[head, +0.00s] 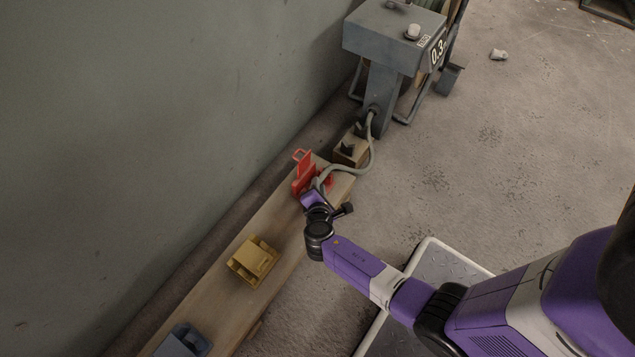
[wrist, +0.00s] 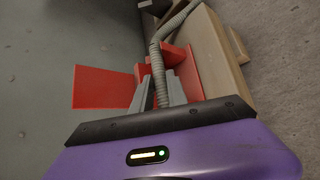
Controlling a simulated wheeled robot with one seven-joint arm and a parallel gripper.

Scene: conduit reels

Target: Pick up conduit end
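The grey ribbed conduit (head: 370,157) runs from the grey machine in a loop down to the red bracket (head: 304,176) on the bench's far end. My gripper (head: 317,188) is at that bracket, at the conduit's near end. In the wrist view the conduit (wrist: 157,72) comes down between my two grey fingers (wrist: 160,88), which sit close against it on both sides. Its very tip is hidden by my gripper's body. Red bracket parts (wrist: 103,87) show left and right of the fingers. Whether the conduit touches the bracket is unclear.
The wooden bench (head: 216,292) runs along the wall, with a yellow holder (head: 253,262) and a blue-grey one (head: 183,342) nearer me. The grey machine (head: 395,35) and a small wooden box (head: 352,148) stand beyond. Floor to the right is mostly clear.

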